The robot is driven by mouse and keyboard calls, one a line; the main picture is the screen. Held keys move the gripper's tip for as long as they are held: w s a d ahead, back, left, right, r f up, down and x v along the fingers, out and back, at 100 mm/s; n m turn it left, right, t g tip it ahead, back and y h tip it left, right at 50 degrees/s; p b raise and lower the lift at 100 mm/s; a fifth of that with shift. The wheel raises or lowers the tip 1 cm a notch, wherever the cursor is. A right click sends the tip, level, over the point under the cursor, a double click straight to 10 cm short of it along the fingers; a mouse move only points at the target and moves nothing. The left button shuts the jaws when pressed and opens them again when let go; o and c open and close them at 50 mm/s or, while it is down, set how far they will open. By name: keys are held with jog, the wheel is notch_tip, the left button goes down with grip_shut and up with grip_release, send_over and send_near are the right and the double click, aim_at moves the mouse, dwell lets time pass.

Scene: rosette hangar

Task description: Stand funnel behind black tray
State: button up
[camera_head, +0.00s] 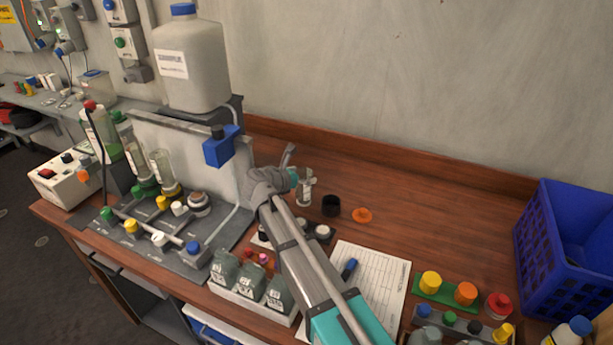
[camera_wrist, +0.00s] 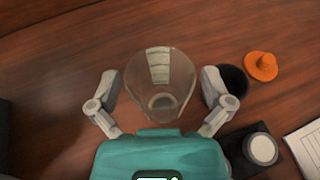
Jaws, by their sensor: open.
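A clear tapered piece, which looks like the funnel (camera_wrist: 160,85), stands on the wooden bench between the fingers of my gripper (camera_wrist: 159,80). The fingers are spread on either side of it, with gaps visible in the wrist view. In the head view the funnel (camera_head: 307,186) shows just right of my gripper (camera_head: 290,167), partly covered by it. A small black tray (camera_wrist: 237,142) bearing a round grey-topped piece lies at the lower right of the wrist view. In the head view my arm hides part of that area.
A black cup (camera_head: 331,206) and an orange knobbed disc (camera_head: 362,215) stand right of the funnel. A paper sheet (camera_head: 382,275) with a pen lies nearer the front. A blue crate (camera_head: 560,240) is at the far right. The bench's back middle is clear.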

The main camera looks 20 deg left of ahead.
jog(key=shift+r, duration=0.15)
jog(key=shift+s+a+r+p, duration=0.1)
jog(key=shift+s+r+p, duration=0.05)
jog(key=shift+s+p, duration=0.2)
jog(key=p+v, duration=0.4)
jog(key=v, duration=0.7)
jog(key=shift+a, duration=0.1)
